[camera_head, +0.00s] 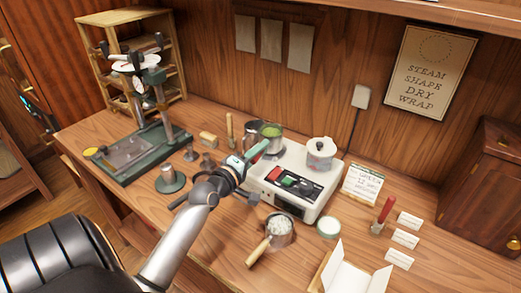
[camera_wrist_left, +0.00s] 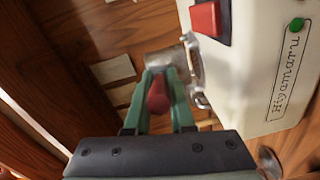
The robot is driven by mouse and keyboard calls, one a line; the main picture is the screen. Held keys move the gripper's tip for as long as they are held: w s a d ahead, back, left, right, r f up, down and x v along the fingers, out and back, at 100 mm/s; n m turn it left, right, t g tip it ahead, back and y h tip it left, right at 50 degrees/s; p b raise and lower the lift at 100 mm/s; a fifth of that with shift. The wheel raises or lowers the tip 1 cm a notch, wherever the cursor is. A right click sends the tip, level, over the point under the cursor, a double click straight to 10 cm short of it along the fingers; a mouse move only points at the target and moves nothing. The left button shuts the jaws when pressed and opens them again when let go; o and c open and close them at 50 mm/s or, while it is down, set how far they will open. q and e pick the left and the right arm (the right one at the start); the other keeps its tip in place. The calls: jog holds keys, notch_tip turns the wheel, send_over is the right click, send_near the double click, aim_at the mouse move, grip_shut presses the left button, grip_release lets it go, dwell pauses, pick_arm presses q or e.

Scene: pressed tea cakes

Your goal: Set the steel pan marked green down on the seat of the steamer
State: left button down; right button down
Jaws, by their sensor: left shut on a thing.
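The steel pan marked green (camera_head: 272,142) shows its green top at the left end of the steamer (camera_head: 325,190), a white box with red and green controls. My left gripper (camera_head: 258,152) is shut on the pan's red handle, which shows between the green fingers in the left wrist view (camera_wrist_left: 158,97). The steel pan body (camera_wrist_left: 165,60) is beyond the fingertips there, close beside the steamer's white side (camera_wrist_left: 255,75). I cannot tell whether the pan touches the steamer; its underside is hidden. My right gripper is not in view.
A dark steel vessel (camera_head: 251,130) is just left of the pan. A lidded pot (camera_head: 320,154) stands on the steamer's right back. A pan of white pieces (camera_head: 279,231) and a green-rimmed round tin (camera_head: 328,227) are in front. A green press (camera_head: 140,155) stands at left.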

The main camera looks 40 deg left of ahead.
pick_arm(q)
jog(key=shift+r, duration=0.15)
jog(key=shift+f+b, duration=0.6)
jog(key=shift+f, duration=0.45)
dwell(0.4)
jog(key=c, duration=0.7)
grip_release()
jog(key=shift+f, duration=0.2)
jog(key=shift+s, duration=0.1)
jog(key=shift+s+d+r+b, duration=0.15)
jog(key=shift+s+d+b, duration=0.1)
jog(key=shift+s, duration=1.8)
jog(key=shift+s+d+r+b, duration=0.1)
jog(key=shift+s+d+b, duration=0.15)
jog(key=shift+s, duration=1.8)
jog(key=shift+s+d+r+b, duration=0.15)
jog(key=shift+s+b, duration=0.1)
jog(key=shift+s, duration=1.8)
